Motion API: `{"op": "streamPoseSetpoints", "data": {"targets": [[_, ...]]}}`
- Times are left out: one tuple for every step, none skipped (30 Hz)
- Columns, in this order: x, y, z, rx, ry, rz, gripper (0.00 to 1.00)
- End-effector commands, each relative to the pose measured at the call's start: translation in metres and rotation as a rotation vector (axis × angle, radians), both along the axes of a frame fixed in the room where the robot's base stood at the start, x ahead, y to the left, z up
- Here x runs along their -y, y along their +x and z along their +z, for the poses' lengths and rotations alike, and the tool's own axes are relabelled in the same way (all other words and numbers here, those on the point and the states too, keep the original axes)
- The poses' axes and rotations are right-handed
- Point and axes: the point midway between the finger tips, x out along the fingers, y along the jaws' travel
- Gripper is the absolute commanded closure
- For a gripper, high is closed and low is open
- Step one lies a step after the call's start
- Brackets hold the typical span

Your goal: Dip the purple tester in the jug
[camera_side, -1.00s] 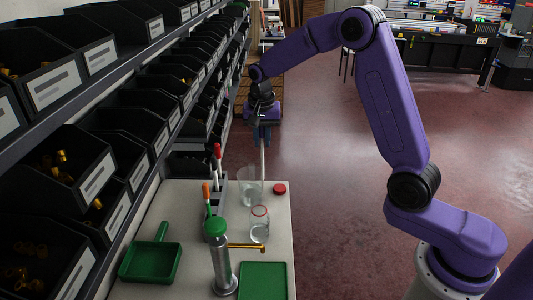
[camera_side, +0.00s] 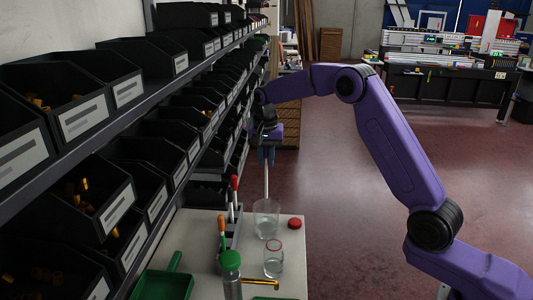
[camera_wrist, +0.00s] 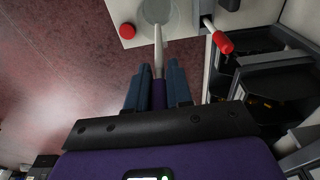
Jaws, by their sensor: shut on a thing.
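My gripper (camera_side: 267,160) is shut on the purple tester, with blue fingers on either side of its purple handle (camera_wrist: 158,93). The tester's pale thin shaft (camera_side: 266,182) hangs straight down below the fingers. The jug (camera_side: 266,220) is a clear vessel standing on the white table, directly under the shaft in the side view. The shaft's lower end is at about the height of the jug's rim; I cannot tell whether it is inside. In the wrist view the shaft points at the jug (camera_wrist: 157,10), seen as a grey round shape at the top edge.
A red lid (camera_side: 295,223) lies right of the jug. A clear jar with a red rim (camera_side: 274,258) stands in front. Red- and orange-topped tools (camera_side: 222,232) stand in a rack to the left, near a green-topped bottle (camera_side: 230,262). Bin shelves line the left.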

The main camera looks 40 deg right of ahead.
Motion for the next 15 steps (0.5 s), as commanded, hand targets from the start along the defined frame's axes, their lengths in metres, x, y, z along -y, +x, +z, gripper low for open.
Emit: {"op": "streamPoseSetpoints", "data": {"targets": [[0.0, 0.0, -0.005, -0.002, -0.001, 0.0, 1.0], [0.0, 0.0, -0.007, -0.002, -0.001, 0.0, 1.0], [0.0, 0.0, -0.011, -0.001, -0.001, 0.0, 1.0], [0.0, 0.0, -0.013, -0.001, 0.0, 0.0, 1.0], [0.0, 0.0, -0.016, -0.002, -0.001, 0.0, 1.0], [0.0, 0.0, -0.02, -0.003, 0.0, 0.0, 1.0], [0.0, 0.0, -0.022, -0.001, 0.0, 0.0, 1.0], [0.0, 0.0, -0.025, -0.001, 0.0, 0.0, 1.0], [0.0, -0.001, -0.028, -0.002, -0.001, 0.0, 1.0], [0.0, 0.0, -0.031, -0.001, 0.0, 0.0, 1.0], [0.0, 0.0, -0.033, -0.001, -0.001, 0.0, 1.0], [0.0, 0.0, -0.036, -0.001, 0.0, 0.0, 1.0], [0.0, 0.0, -0.039, -0.002, -0.001, 0.0, 1.0], [0.0, 0.0, -0.042, -0.002, -0.001, 0.0, 1.0], [0.0, 0.0, -0.045, -0.001, 0.0, 0.0, 1.0]]}}
